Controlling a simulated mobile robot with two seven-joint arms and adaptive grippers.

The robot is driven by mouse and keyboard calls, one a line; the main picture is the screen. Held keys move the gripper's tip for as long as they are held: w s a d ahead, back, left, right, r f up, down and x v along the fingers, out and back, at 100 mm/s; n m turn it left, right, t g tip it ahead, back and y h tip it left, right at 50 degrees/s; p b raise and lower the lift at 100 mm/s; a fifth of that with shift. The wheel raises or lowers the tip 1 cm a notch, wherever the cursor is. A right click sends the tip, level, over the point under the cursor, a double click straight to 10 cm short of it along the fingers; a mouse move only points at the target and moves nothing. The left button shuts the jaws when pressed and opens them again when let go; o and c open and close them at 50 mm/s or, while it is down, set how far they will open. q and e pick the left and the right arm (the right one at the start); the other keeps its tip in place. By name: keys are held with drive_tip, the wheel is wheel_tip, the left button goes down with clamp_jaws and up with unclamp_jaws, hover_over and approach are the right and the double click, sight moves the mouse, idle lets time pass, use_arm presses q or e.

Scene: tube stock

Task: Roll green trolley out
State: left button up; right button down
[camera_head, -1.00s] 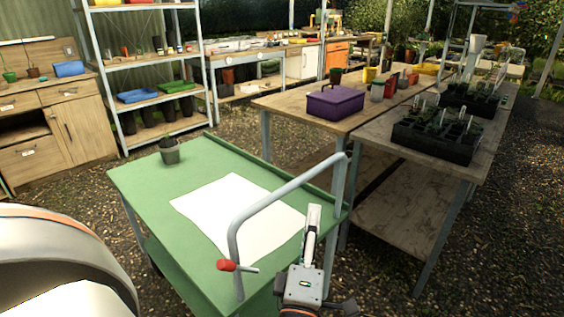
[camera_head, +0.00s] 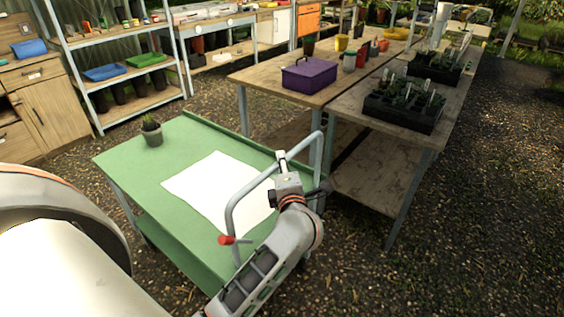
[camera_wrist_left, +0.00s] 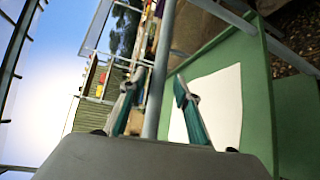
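The green trolley (camera_head: 175,180) stands in front of me in the head view, a white sheet (camera_head: 220,190) and a potted plant (camera_head: 152,132) on its top. Its grey tubular handle (camera_head: 243,192) rises at the near right end. My left gripper (camera_head: 283,160) is at the sloping upper bar of the handle. In the left wrist view its fingers (camera_wrist_left: 160,76) are apart, and the grey handle bar (camera_wrist_left: 158,75) runs between them. I cannot tell whether either finger touches the bar. My right gripper is not in view.
A red-ended lever (camera_head: 227,240) sits low on the handle. Wooden tables with a purple toolbox (camera_head: 309,73) and black seedling trays (camera_head: 405,103) stand close behind and right of the trolley. Shelving (camera_head: 125,60) stands back left. Gravel floor (camera_head: 480,210) is clear at the right.

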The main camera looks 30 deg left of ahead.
use_arm(q)
drive_tip(key=shift+x, duration=1.1)
clamp_jaws()
drive_tip(key=shift+d, duration=0.15)
